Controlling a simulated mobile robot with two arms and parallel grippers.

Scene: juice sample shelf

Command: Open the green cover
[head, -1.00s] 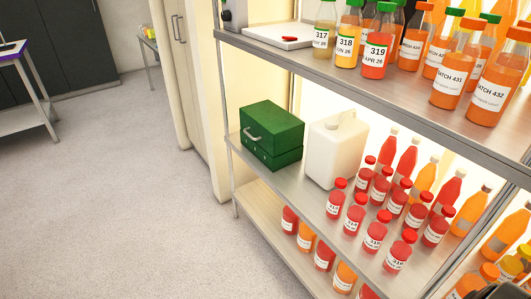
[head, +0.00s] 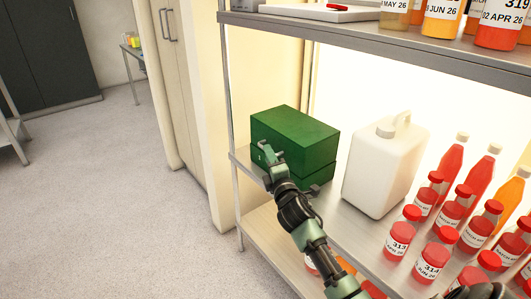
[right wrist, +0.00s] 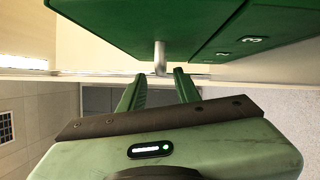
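The green box (head: 312,165) stands on the middle shelf, and its green cover (head: 295,128) is down on it. The box also shows along the top of the right wrist view (right wrist: 150,25), with its metal handle (right wrist: 160,55) sticking out. My right gripper (head: 266,157) is at the box's front face and hides the handle in the head view. In the right wrist view its two fingers (right wrist: 160,85) are apart, with the handle end between or just beyond the tips. I cannot tell whether they touch it. My left gripper is not in view.
A white jug (head: 380,170) stands just right of the box. Several red-capped bottles (head: 430,262) fill the shelf further right. The upper shelf (head: 350,32) runs above the box. Open floor (head: 120,210) lies to the left.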

